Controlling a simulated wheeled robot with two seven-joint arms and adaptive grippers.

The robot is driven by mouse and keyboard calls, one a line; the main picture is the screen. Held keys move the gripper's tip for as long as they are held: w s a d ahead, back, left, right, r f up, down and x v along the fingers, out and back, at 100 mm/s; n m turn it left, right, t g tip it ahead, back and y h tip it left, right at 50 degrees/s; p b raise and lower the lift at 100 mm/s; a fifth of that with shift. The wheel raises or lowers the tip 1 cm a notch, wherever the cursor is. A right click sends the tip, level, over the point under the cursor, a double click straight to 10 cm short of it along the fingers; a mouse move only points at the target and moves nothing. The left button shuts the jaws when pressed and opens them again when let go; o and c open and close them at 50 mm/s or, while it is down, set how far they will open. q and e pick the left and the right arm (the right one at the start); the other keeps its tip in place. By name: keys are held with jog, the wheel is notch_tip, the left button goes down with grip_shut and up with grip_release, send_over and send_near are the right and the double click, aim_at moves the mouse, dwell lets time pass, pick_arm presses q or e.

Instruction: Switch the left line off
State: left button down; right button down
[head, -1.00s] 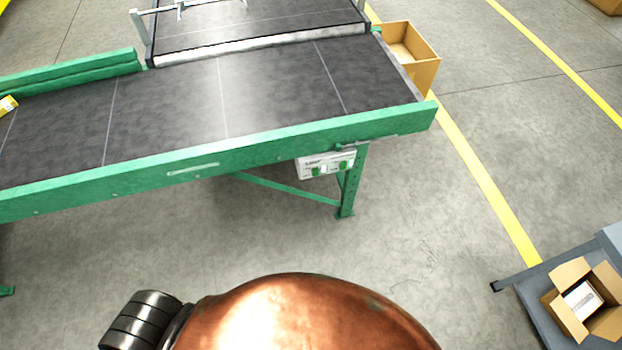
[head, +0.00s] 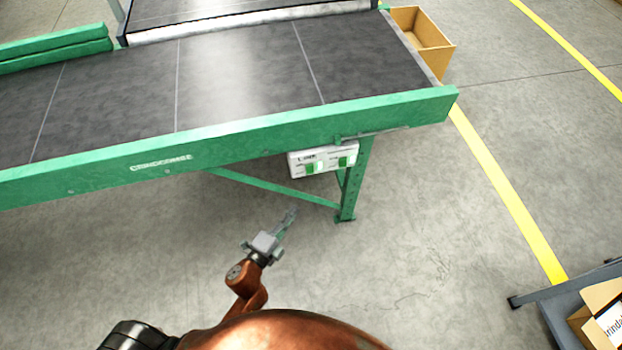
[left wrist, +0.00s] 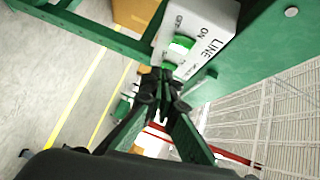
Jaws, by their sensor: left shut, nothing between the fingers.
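A white control box (head: 323,160) hangs under the conveyor's green side rail. It carries two green switches side by side, a left one (head: 314,168) and a right one (head: 343,161). My left gripper (head: 290,216) is shut and empty, in front of the box and below it to the left in the head view. In the left wrist view, the gripper's fingertips (left wrist: 160,84) are close to a green switch (left wrist: 180,46) on the white box (left wrist: 205,25), marked LINE, ON and OFF. I cannot tell whether they touch. My right gripper is not in view.
The conveyor (head: 240,75) has a dark belt and a green rail (head: 80,180). A green leg (head: 354,180) and brace (head: 275,186) stand by the box. An open carton (head: 425,42) is beyond the belt's end; another carton (head: 602,318) sits on a grey cart at right.

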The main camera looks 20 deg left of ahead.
aim_at(314, 171)
pick_arm(q)
jog(key=shift+w+d+r+m+t, duration=0.1)
jog(key=shift+d+r+m+t, duration=0.05)
jog(key=shift+r, duration=0.5)
jog(key=shift+d+r+m+t, duration=0.1)
jog(key=shift+r+m+t, duration=0.05)
jog(key=shift+r, duration=0.45)
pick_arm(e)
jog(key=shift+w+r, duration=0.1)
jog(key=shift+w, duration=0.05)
